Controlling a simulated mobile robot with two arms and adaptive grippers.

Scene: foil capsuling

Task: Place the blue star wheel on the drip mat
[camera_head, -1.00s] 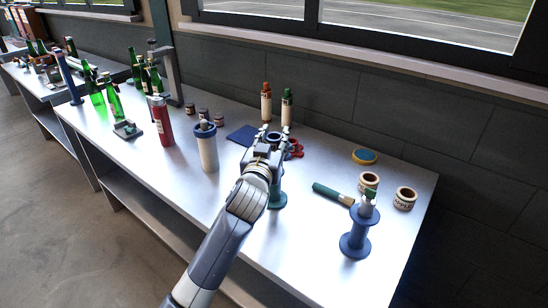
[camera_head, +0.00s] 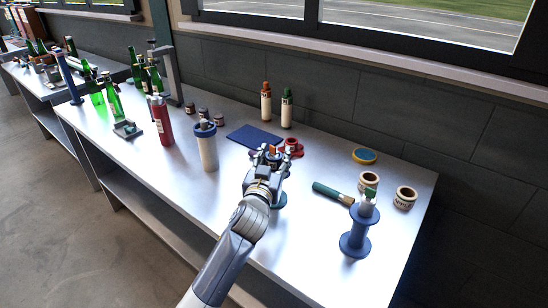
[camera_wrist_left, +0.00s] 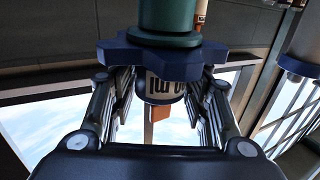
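The drip mat (camera_head: 254,137) is a flat dark blue rectangle, bare, at the back of the bench in the head view. The blue star wheel (camera_wrist_left: 122,52) shows in the left wrist view, which looks upside down. It sits on a teal stand (camera_wrist_left: 168,12), with a white labelled part (camera_wrist_left: 163,88) and an orange tip (camera_wrist_left: 161,107) on its other side. My left gripper (camera_head: 272,152) hides most of the stand in the head view; the teal base (camera_head: 281,202) shows. Its fingers are spread on both sides of the labelled part; contact is not clear. My right gripper is not in view.
A red star wheel (camera_head: 292,147) lies just behind my gripper, right of the mat. Two capped bottles (camera_head: 266,103) stand behind. A white blue-topped cylinder (camera_head: 207,150) stands left. A green tube (camera_head: 331,191) and a blue stand (camera_head: 354,240) are right.

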